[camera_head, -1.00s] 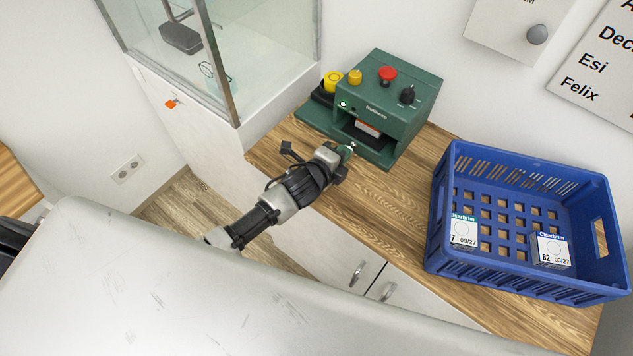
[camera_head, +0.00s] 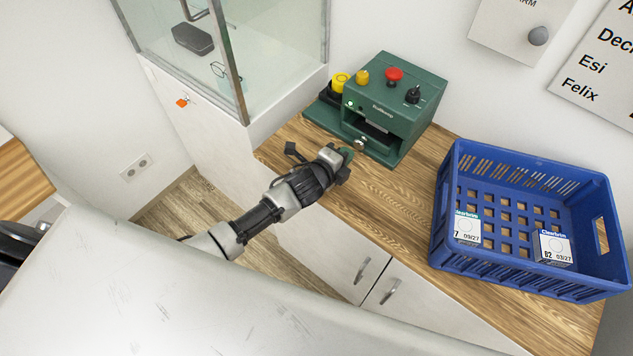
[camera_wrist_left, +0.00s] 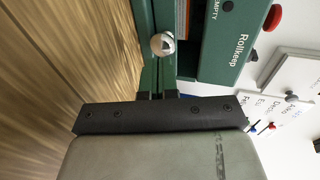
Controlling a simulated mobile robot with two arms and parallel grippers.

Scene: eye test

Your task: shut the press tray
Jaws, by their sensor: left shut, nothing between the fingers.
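The green press (camera_head: 396,105) stands on the wooden worktop, with a dark slot (camera_head: 376,127) in its front. A silver knob (camera_head: 360,143) sits low on the front, below the slot; the knob also shows in the left wrist view (camera_wrist_left: 162,44). How far the tray behind it stands out is hard to tell. My left gripper (camera_head: 346,154) is shut and empty, just in front of the knob, with a small gap visible. In the left wrist view its short fingers (camera_wrist_left: 157,97) point toward the knob. My right gripper is not in view.
A blue crate (camera_head: 447,262) with two small cartons stands on the worktop (camera_head: 395,203) to the right. A glass case (camera_head: 243,70) stands left of the press. A yellow-topped item (camera_head: 340,83) is beside the press. White cupboard doors are below.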

